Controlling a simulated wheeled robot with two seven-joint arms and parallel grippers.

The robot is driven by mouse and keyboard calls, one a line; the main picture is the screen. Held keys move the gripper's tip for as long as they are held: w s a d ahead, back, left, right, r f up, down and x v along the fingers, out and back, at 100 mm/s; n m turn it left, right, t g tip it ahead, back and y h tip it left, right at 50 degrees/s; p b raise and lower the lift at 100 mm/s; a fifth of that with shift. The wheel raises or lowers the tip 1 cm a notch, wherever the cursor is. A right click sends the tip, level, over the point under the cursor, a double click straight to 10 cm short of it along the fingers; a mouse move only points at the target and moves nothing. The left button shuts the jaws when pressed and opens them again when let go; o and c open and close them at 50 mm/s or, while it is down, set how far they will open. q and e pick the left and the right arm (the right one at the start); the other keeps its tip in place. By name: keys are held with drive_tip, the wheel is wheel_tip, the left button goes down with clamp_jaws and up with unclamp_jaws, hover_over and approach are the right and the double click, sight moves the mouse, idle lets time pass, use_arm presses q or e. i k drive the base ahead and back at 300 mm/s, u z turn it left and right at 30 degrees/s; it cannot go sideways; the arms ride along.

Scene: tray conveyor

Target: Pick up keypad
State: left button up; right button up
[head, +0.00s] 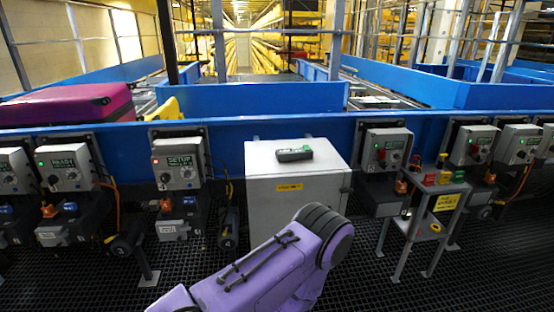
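The keypad looks to be the small dark grey device with a green end (294,154), lying flat on top of a light grey cabinet (265,178) in the middle of the head view. Nothing touches it. A purple arm link of mine rises from the bottom in front of the cabinet and covers part of its lower front. Neither of my grippers shows in this view.
A blue conveyor rail (230,137) runs behind the cabinet, with control boxes along it, one reading SETUP (180,162). A magenta suitcase (70,105) lies at left. A small stand with coloured buttons (435,184) is at right. The floor is black grating.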

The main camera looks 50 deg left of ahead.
sight(297, 154)
drive_tip(key=u, duration=0.85)
drive_tip(key=i, duration=0.25)
drive_tip(key=u, duration=0.05)
